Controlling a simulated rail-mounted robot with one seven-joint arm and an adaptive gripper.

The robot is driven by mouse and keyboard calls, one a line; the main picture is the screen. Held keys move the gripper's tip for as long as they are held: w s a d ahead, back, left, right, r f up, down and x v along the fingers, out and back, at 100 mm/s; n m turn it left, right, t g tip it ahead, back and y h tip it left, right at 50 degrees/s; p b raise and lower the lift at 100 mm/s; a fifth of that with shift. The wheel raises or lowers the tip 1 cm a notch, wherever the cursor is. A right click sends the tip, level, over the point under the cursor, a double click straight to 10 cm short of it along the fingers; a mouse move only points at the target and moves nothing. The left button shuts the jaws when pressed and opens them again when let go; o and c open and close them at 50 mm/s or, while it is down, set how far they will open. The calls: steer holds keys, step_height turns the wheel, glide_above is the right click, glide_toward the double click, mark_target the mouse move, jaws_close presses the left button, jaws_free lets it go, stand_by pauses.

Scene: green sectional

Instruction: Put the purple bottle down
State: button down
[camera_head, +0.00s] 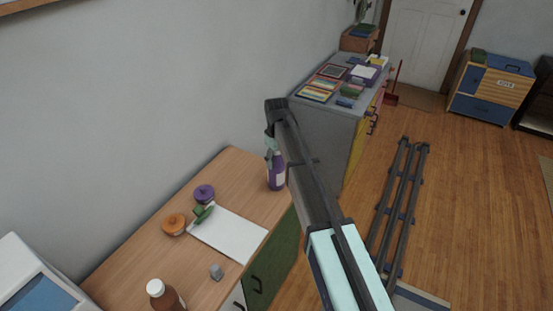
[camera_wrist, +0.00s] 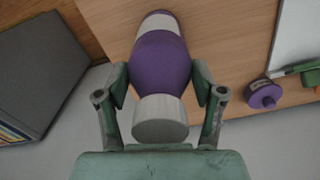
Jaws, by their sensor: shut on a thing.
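The purple bottle (camera_head: 276,171) stands upright at the right end of the wooden desk (camera_head: 235,166), partly hidden by my arm in the head view. In the wrist view the purple bottle (camera_wrist: 160,60) has a pale cap toward the camera and lies between my two fingers. My gripper (camera_wrist: 160,95) is shut on it from both sides. In the head view my gripper (camera_head: 271,148) is at the bottle's top. The bottle's base looks at or very near the desk surface; I cannot tell whether it touches.
On the desk are a white sheet (camera_head: 228,233), a purple round container (camera_head: 204,194), an orange one (camera_head: 174,224), a green item (camera_head: 203,213), a small grey block (camera_head: 216,271) and a brown bottle (camera_head: 165,296). A grey cabinet (camera_head: 325,125) stands beyond the desk.

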steer(key=shift+c, duration=0.7)
jaws_free()
steer(key=shift+f, duration=0.1)
step_height(320, 180, up, 12)
steer(key=b, duration=0.3)
